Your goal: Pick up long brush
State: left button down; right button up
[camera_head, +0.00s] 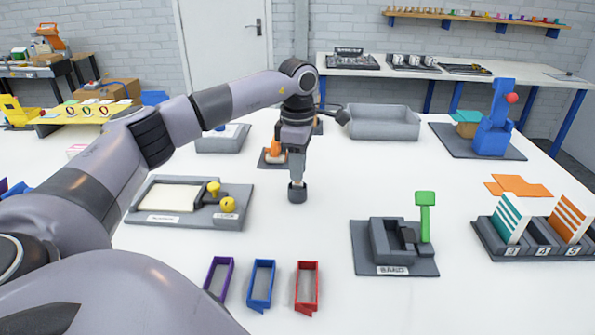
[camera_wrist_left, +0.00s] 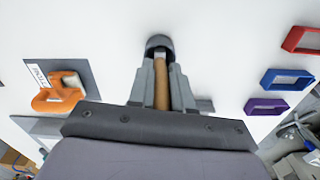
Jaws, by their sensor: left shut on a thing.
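My left gripper (camera_head: 297,168) is in the middle of the white table, pointing down, and shut on the long brush. The brush's dark, round head (camera_head: 297,193) shows below the fingers, at or just above the table top; I cannot tell whether it touches. In the left wrist view the brush's brown handle (camera_wrist_left: 177,88) runs between the two grey fingers, with the dark head beyond the fingertips. The upper end of the handle is hidden by the gripper. My right gripper is not in view.
An orange tool (camera_head: 275,149) stands on a dark plate just behind my left gripper. A grey board with yellow knobs (camera_head: 240,192) lies to the left. Purple, blue and red (camera_head: 307,284) frames lie in front. A grey stand with a green handle (camera_head: 425,215) is at right. The table between is clear.

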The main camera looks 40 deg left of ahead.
pick_arm(q)
jog(key=shift+r, duration=0.1)
notch_tip(320, 180, up, 11)
jog(key=shift+f, duration=0.1)
notch_tip(320, 180, up, 9)
jog(key=p, duration=0.3)
dwell(0.6)
